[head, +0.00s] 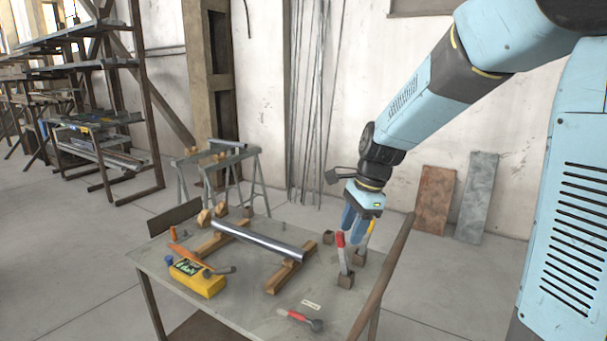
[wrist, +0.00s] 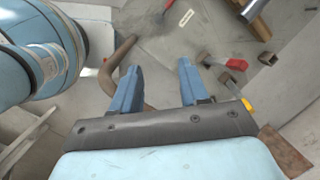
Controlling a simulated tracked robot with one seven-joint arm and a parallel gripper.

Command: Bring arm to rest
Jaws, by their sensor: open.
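My arm reaches in from the upper right in the head view. My gripper (head: 354,222) points down over the right part of the workbench (head: 250,312), close to an upright red-handled lever (head: 340,240) and a yellow-tipped lever (head: 371,228). In the wrist view my gripper (wrist: 157,66) has its two blue fingers apart with nothing between them. The red handle (wrist: 237,64) shows to the right of the fingers there. Whether a finger touches a lever cannot be told.
A shiny metal tube (head: 258,241) lies across wooden supports. Trestles (head: 216,165) stand behind. A raised rail (head: 385,275) runs along the bench's right edge.

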